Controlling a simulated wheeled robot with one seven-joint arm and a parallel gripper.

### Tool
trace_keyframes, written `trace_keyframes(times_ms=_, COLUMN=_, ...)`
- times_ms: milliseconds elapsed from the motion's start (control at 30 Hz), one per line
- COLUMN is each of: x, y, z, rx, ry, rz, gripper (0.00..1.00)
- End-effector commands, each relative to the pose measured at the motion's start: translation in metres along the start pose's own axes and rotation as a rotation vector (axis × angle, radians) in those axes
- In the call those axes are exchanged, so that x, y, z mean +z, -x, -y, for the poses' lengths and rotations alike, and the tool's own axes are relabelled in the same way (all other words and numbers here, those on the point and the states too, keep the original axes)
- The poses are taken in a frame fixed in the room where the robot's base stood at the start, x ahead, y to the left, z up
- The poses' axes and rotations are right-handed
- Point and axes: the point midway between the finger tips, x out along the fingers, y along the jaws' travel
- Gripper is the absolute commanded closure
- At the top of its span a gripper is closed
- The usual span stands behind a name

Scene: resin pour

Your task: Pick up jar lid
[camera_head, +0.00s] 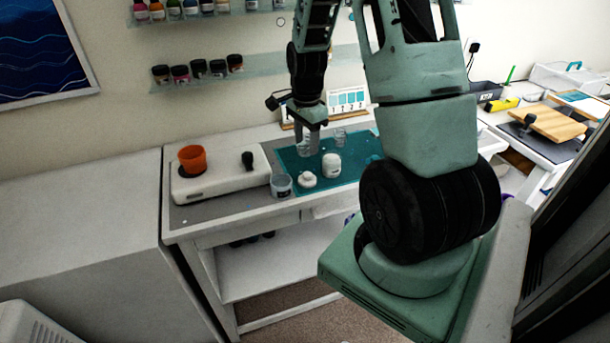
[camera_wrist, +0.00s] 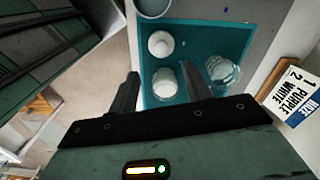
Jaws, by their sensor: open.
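A white rounded jar (camera_head: 331,167) stands on the teal mat, its pale top facing up; it also shows in the wrist view (camera_wrist: 165,88). A smaller, squat white piece (camera_head: 306,181) sits to its left, and shows above the jar in the wrist view (camera_wrist: 161,44). I cannot tell for sure which of these white tops is the jar lid. My gripper (camera_head: 308,148) points down over the mat, open and empty. In the wrist view, its fingers (camera_wrist: 163,80) appear on either side of the white jar, which lies below and beyond them.
A clear cup (camera_head: 281,186) stands at the mat's left edge. A clear glass (camera_wrist: 222,70) is close behind the jar. A white device (camera_head: 215,180) with an orange cup (camera_head: 192,159) is at left.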

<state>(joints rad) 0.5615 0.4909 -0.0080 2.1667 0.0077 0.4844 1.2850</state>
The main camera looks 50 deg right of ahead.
Motion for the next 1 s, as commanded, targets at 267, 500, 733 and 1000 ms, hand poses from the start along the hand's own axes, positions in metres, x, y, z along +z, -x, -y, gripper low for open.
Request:
trace_keyframes(times_ms=267, x=0.0, y=-0.046, z=-0.001, rx=0.004, ry=0.001, rz=0.001, gripper=0.51)
trace_keyframes(times_ms=500, x=0.0, y=-0.06, z=0.0, rx=0.0, ry=0.002, rz=0.001, gripper=0.51)
trace_keyframes(times_ms=733, x=-0.005, y=-0.08, z=0.0, rx=0.004, ry=0.001, rz=0.002, gripper=0.51)
trace_keyframes(times_ms=1000, x=-0.007, y=-0.108, z=0.002, rx=0.001, ry=0.002, rz=0.0, gripper=0.51)
